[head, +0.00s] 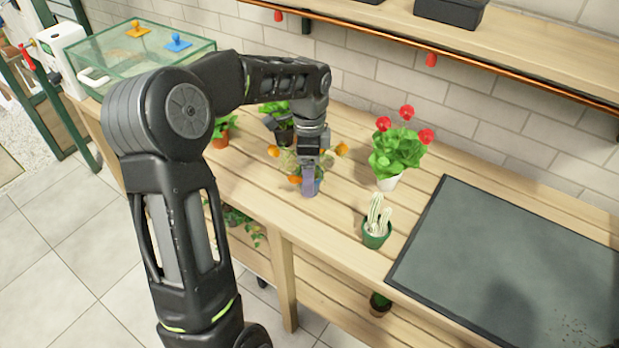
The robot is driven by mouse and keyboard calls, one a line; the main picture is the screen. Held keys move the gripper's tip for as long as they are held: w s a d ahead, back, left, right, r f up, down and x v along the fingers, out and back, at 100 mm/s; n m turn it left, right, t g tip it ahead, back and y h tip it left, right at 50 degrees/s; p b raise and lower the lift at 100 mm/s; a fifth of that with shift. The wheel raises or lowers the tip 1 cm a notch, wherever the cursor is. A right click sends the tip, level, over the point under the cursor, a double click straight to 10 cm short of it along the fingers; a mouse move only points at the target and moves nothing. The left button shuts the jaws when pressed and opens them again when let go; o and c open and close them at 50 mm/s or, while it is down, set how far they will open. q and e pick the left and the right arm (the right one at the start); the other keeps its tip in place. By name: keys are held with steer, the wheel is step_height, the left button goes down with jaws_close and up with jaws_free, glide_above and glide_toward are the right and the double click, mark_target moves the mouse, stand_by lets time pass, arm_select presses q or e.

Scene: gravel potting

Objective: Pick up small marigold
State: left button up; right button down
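The small marigold (295,180) has orange blooms and stands in a small bluish-purple pot on the wooden bench, left of the middle. My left arm comes in from the left and reaches over it. My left gripper (309,176) points down at the plant, with its fingers at the pot and among the blooms. The gripper and wrist hide part of the plant. I cannot tell whether the fingers are closed on the pot. My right gripper is not in view.
A red-flowered plant (396,152) in a white pot and a cactus (377,222) in a green pot stand to the right. A dark mat (470,240) lies farther right. Small potted plants (221,131) stand behind left. A shelf (500,50) runs above.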

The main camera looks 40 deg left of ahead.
arm_select(q)
steer(key=shift+f, duration=0.75)
steer(key=shift+c, duration=0.2)
steer(key=c, duration=1.6)
steer(key=shift+r, duration=0.15)
step_height(320, 180, up, 10)
steer(key=shift+f, duration=0.1)
